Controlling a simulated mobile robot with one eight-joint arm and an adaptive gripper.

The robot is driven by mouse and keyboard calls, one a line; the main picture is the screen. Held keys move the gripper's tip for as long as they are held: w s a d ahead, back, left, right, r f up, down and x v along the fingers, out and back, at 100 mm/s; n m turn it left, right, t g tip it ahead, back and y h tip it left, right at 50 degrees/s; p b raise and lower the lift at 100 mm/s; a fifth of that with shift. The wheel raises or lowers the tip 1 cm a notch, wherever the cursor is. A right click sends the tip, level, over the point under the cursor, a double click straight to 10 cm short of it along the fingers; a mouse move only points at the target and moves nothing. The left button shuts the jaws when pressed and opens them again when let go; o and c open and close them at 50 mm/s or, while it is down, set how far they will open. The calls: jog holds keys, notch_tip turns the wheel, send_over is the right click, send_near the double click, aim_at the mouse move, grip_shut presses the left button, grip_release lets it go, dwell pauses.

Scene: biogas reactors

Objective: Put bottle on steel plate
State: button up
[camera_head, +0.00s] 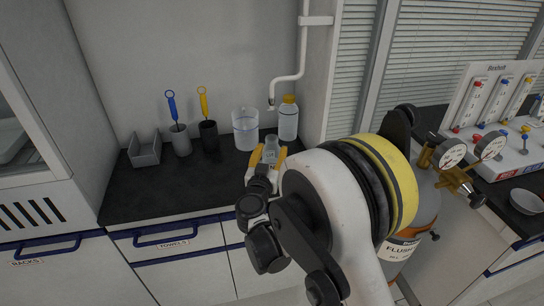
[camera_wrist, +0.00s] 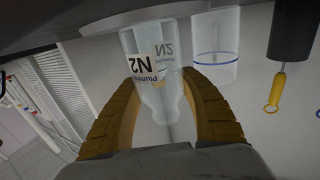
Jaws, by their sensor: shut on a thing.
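I cannot make out a steel plate in either view.
A clear beaker (camera_head: 246,130) and a yellow-capped bottle (camera_head: 288,118) stand close behind. Two brush holders (camera_head: 208,136) and a grey rack (camera_head: 145,152) are to the left. At right are a gas cylinder (camera_head: 415,215), a valve panel (camera_head: 490,105) and a bowl (camera_head: 526,201).

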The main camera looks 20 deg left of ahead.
jog(key=shift+f, duration=0.1)
jog(key=o, duration=1.3)
jog(key=shift+c, duration=0.2)
jog(key=shift+s+p, duration=0.25)
jog(key=shift+p, duration=0.05)
jog(key=s+d, duration=0.1)
jog(key=s, duration=1)
jog(key=shift+s+d+p, duration=0.2)
jog(key=shift+s+p, duration=0.05)
jog(key=shift+p, duration=0.1)
